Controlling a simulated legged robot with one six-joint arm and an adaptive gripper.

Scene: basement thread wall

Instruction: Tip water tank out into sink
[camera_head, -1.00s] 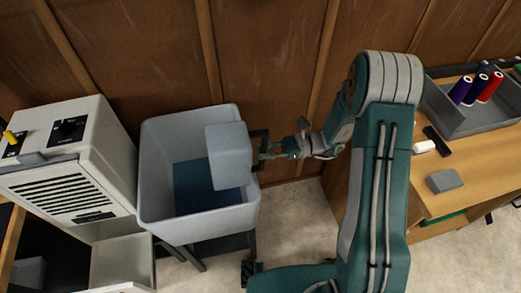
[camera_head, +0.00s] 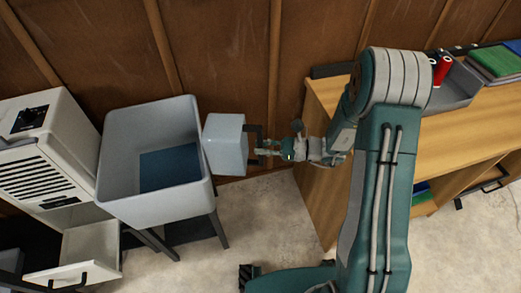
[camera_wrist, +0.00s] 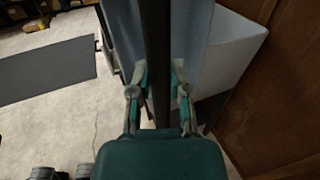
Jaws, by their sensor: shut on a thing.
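The water tank (camera_head: 225,157) is a pale blue-grey box with a dark handle on its right side. My gripper (camera_head: 262,151) is shut on that handle. In the wrist view, my gripper (camera_wrist: 160,85) has its two fingers on either side of the dark handle bar (camera_wrist: 156,40), with the tank (camera_wrist: 196,40) behind it. The sink (camera_head: 120,190) is a grey open basin on dark legs, with a dark blue floor inside. The tank is at the sink's right rim, mostly outside it and looking roughly upright. Its inside is hidden.
A white vented machine (camera_head: 45,150) stands left of the sink, with an open white drawer-like part (camera_head: 90,245) below. A wooden bench (camera_head: 440,125) at right holds a grey tray and a red spool (camera_head: 441,71). Brown panelling is behind; pale floor (camera_head: 270,225) is clear.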

